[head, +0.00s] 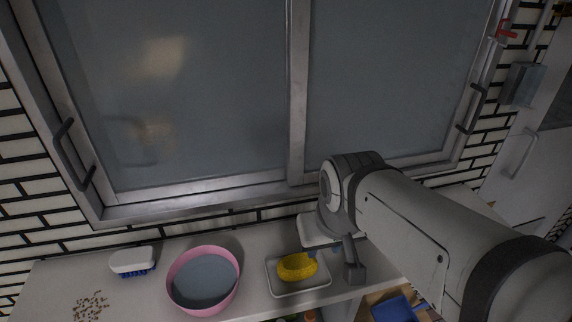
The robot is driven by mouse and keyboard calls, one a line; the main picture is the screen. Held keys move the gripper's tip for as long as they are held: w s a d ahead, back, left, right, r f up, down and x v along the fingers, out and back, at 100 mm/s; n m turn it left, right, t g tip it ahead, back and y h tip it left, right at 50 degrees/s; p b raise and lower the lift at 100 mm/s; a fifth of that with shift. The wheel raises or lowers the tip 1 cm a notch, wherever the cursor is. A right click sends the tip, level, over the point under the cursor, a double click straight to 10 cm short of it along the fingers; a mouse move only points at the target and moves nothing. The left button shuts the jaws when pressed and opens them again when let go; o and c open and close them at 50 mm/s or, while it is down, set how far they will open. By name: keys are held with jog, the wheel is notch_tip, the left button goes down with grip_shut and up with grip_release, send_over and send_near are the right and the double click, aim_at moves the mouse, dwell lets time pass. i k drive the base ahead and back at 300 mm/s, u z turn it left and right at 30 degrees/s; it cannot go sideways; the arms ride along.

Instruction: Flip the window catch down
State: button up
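The window (190,90) has two grey panes in a metal frame and fills the back wall. A small red lever (506,31) sits on the frame's upper right edge and looks like the catch; it is too small to read its position exactly. Dark handles are on the frame at the left (72,155) and right (471,109). My arm reaches in from the lower right and bends down in front of the window's lower edge. My gripper (353,262) is low over the counter, far below and left of the red lever. Its fingers are not clear, and nothing is plainly held.
The counter (120,295) holds a white-and-blue brush (132,262), a pink bowl (203,281) and a yellow sponge (297,267) on a white tray (303,290). Brown crumbs (90,305) lie at the left. A grey box (522,84) is on the right wall, beside a pale door (530,170).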

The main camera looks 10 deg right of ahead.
aim_at(499, 31)
jog(key=z, duration=0.35)
jog(key=k, duration=0.9)
jog(key=z, duration=0.75)
jog(key=i, duration=1)
